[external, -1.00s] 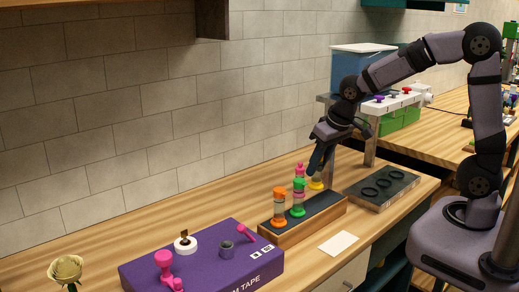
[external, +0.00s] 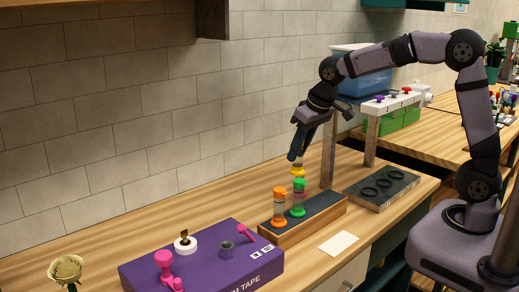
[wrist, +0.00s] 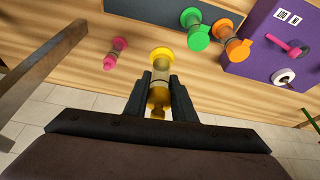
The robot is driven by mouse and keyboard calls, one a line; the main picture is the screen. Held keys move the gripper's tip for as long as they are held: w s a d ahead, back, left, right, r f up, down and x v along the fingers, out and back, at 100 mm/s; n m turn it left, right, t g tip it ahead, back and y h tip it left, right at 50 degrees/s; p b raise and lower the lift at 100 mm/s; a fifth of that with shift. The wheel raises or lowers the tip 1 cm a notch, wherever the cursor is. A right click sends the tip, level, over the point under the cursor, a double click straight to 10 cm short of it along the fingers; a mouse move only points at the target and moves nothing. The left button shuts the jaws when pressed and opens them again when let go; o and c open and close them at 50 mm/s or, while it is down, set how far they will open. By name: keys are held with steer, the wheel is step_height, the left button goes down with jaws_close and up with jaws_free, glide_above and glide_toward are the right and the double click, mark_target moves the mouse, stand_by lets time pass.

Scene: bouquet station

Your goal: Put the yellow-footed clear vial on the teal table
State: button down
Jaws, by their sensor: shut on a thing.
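The yellow-footed clear vial (external: 297,171) is in my gripper (external: 296,156), held above the far part of the wooden rack. In the wrist view, the fingers of my gripper (wrist: 158,92) are closed around the clear body of the vial (wrist: 162,53), with its yellow foot pointing away from the wrist. I cannot pick out a teal table for certain. A teal surface (external: 388,245) shows below the counter at lower right.
An orange vial (external: 279,207) and a green vial (external: 298,198) stand in the dark-topped wooden rack (external: 320,216). A purple box (external: 205,262) is left, a dark ring tray (external: 382,187) right, and a white-topped stand (external: 390,102) behind.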

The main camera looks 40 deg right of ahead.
steer(key=w+a+f+n+y, duration=0.1)
steer(key=w+a+f+n, duration=0.3)
steer(key=w+a, duration=0.55)
steer(key=shift+m, duration=0.3)
steer(key=shift+w+d+f+p, duration=0.3)
steer(key=shift+f+p, duration=0.2)
steer(key=shift+f, duration=1.4)
steer(key=shift+w+d+f+p, duration=0.2)
steer(key=shift+f+p, duration=0.35)
steer(key=shift+f, duration=1.35)
steer(key=shift+w+d+f+p, duration=0.2)
steer(key=shift+w+f+p, duration=0.25)
steer(key=shift+f, duration=1.45)
steer(key=shift+s, duration=0.1)
steer(key=shift+f, duration=0.2)
steer(key=c, duration=1.5)
jaws_free()
steer(key=shift+c, duration=0.2)
steer(key=shift+o, duration=0.3)
steer(key=shift+s+r, duration=0.15)
steer(key=shift+r, duration=0.5)
steer(key=b+v, duration=0.3)
steer(key=v, duration=0.8)
steer(key=shift+d, duration=0.25)
